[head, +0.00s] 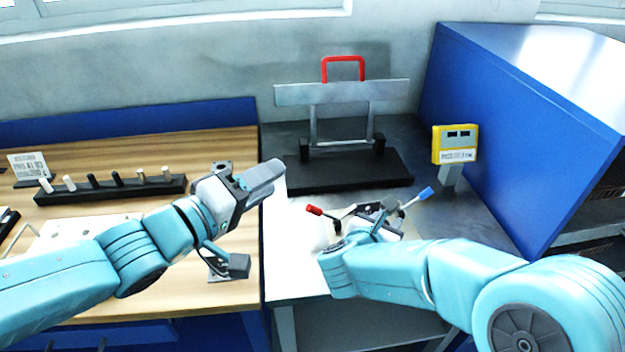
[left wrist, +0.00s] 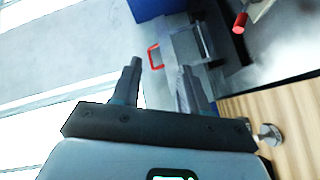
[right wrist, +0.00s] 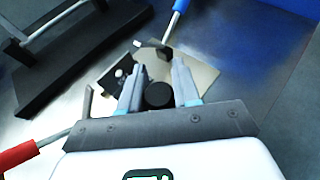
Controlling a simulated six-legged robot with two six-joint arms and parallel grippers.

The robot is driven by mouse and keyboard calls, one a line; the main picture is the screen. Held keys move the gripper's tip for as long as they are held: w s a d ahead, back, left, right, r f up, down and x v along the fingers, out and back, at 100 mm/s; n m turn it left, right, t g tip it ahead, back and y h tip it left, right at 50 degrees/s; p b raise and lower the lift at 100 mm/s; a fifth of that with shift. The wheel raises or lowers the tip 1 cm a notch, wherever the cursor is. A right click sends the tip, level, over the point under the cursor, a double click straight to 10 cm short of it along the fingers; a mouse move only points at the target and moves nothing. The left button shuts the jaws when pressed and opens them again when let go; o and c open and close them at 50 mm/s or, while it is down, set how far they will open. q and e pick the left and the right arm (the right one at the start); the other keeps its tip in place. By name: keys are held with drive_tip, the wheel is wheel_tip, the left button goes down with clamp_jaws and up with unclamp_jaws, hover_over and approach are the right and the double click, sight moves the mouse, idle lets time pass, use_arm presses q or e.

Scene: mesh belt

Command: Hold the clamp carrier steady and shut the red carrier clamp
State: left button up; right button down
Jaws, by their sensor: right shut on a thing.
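The clamp carrier (right wrist: 190,76) is a pale plate on the steel table, partly hidden by my right gripper. The red carrier clamp (head: 314,210) has a red-tipped lever sticking out to the left; its red grip shows large in the right wrist view (right wrist: 16,156) and at the top of the left wrist view (left wrist: 240,23). A blue-tipped lever (head: 426,193) sticks out on the carrier's other side. My right gripper (right wrist: 158,70) is shut on a black round knob (right wrist: 158,96) on the carrier. My left gripper (head: 272,170) is open and empty, up and left of the red lever.
A black-based stand with a red handle (head: 343,60) is behind the carrier. A yellow box (head: 455,145) on a post and a blue cabinet (head: 520,120) are to the right. The wooden bench (head: 110,152) at left holds a black rack of pegs (head: 110,190).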

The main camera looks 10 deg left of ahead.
use_arm(q)
wheel_tip(320, 180, up, 3)
drive_tip(key=t, duration=0.2)
drive_tip(key=n+t+y, duration=0.2)
drive_tip(key=n+y, duration=0.2)
drive_tip(key=y, duration=0.6)
approach(313, 213)
drive_tip(key=shift+w+a+r, duration=0.2)
drive_tip(key=shift+w+a, duration=0.3)
drive_tip(key=shift+a, duration=0.05)
drive_tip(key=w, duration=1)
drive_tip(key=shift+w+d, duration=0.1)
drive_tip(key=shift+w, duration=0.8)
